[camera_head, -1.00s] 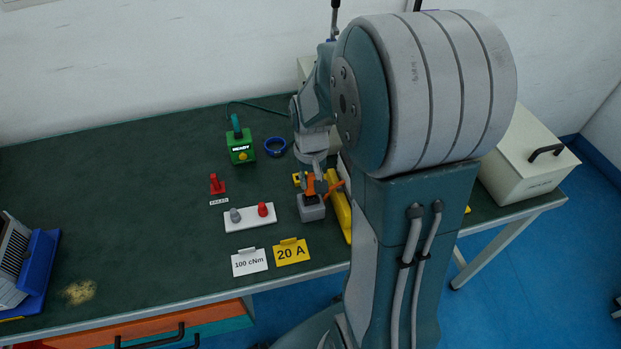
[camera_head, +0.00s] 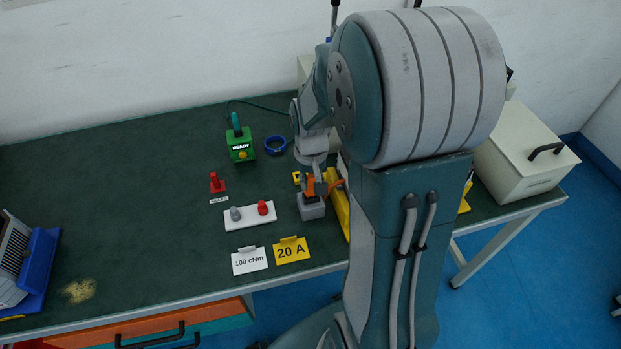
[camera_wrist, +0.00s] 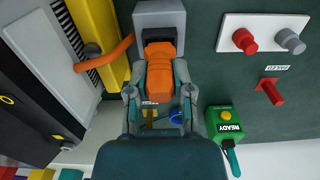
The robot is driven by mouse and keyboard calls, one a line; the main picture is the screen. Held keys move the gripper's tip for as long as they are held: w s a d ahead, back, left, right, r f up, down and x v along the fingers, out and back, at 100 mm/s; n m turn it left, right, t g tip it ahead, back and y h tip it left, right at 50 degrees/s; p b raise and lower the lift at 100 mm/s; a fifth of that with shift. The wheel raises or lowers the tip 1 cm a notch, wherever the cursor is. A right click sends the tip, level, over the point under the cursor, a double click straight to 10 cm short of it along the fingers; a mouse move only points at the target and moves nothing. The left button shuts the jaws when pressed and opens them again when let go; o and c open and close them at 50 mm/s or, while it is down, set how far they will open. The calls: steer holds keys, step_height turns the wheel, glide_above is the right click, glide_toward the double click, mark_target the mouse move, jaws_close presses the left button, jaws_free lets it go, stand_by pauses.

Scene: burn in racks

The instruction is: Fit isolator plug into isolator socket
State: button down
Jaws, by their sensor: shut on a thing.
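The orange isolator plug (camera_wrist: 160,75) is held between the two fingers of my gripper (camera_wrist: 160,96), which is shut on it. In the wrist view the plug's front end is at the dark mouth of the grey isolator socket (camera_wrist: 146,16) and in line with it. I cannot tell how deep it sits. In the head view the orange plug (camera_head: 310,184) shows just above the grey socket box (camera_head: 312,211), with my gripper (camera_head: 309,176) over it, partly hidden by my arm.
A yellow block (camera_wrist: 98,30) with an orange curved bar (camera_wrist: 108,53) stands close beside the socket. A white plate (camera_head: 240,222) holds red and grey knobs. A green READY box (camera_head: 241,153), a blue ring (camera_head: 275,146) and label cards (camera_head: 291,251) stand nearby. The table's left part is mostly clear.

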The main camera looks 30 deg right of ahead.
steer(key=shift+f, duration=0.7)
steer(key=shift+c, duration=2.1)
jaws_free()
steer(key=shift+r, duration=0.1)
